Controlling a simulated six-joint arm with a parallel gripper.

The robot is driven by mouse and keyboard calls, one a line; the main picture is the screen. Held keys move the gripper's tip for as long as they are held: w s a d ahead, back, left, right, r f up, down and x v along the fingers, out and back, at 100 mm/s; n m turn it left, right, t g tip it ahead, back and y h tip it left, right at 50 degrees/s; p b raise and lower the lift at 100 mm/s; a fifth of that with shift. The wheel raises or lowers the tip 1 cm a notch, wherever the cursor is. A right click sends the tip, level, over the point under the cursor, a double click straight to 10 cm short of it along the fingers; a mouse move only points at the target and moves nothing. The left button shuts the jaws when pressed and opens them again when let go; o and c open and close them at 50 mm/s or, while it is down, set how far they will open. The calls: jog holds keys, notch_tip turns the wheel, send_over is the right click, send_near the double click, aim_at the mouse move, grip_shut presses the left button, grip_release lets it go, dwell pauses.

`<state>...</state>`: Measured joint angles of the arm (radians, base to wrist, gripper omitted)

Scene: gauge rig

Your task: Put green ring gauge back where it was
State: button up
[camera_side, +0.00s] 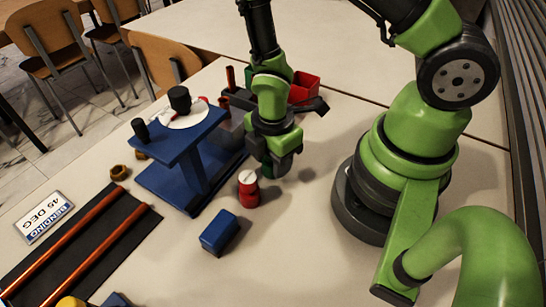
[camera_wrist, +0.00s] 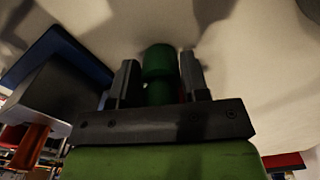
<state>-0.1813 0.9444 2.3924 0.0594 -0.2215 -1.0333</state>
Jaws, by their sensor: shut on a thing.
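The green ring gauge (camera_wrist: 160,60) is a dark green cylinder between the two fingers of my gripper (camera_wrist: 158,74) in the wrist view. My gripper is shut on it. In the side view my gripper (camera_side: 274,170) points down, low over the table, just right of the blue stand. The gauge is mostly hidden by the fingers there, and I cannot tell whether it touches the table. A red cylinder with a pale top (camera_side: 248,188) stands in front of my gripper, slightly left.
A blue stand (camera_side: 182,147) carries black cylinders and a white disc. A blue block (camera_side: 219,232) lies nearer the front. Red bins (camera_side: 303,87) stand behind my gripper. Copper rods (camera_side: 110,242) lie on a black mat beside a sign (camera_side: 45,217). Table front right of the block is clear.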

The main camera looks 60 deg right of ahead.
jog(key=shift+f, duration=0.15)
jog(key=o, duration=1)
jog(key=shift+c, duration=0.2)
notch_tip(320, 180, up, 12)
jog(key=shift+r, duration=0.2)
jog(key=s+r+m+t+y, duration=0.1)
jog(key=s+r+m+t, duration=0.2)
jog(key=r+m, duration=0.6)
jog(key=s+d+r+m+t+y, duration=0.1)
jog(key=s+r+m+t, duration=0.2)
jog(key=r+m, duration=0.5)
jog(key=shift+r+m+t, duration=0.4)
jog(key=shift+m+t, duration=0.2)
jog(key=shift+m, duration=0.3)
